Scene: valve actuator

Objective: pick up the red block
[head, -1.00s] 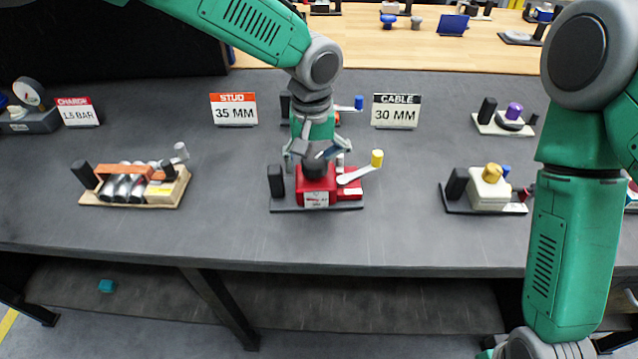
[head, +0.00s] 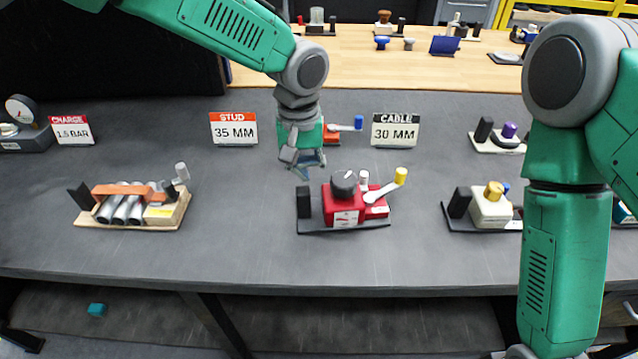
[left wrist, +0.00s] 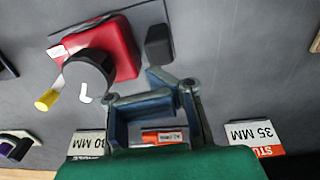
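A red block-like unit (head: 343,205) sits on a black base at the middle of the table. It has a dark round knob on top, a pale lever with a yellow end and a black post at its left. In the left wrist view it is the red body (left wrist: 118,50) at upper left, apart from the fingers. My left gripper (head: 304,164) hangs behind and left of it, above the table. In the left wrist view its blue-grey fingers (left wrist: 155,95) stand apart with nothing between them. My right gripper is out of view below the frame.
A small orange-red part (head: 332,134) lies behind the gripper, between the STUD sign (head: 233,130) and the CABLE sign (head: 395,131). A cylinder fixture (head: 130,208) stands left, a white unit (head: 490,210) right. My right arm blocks the right side. The table's front strip is clear.

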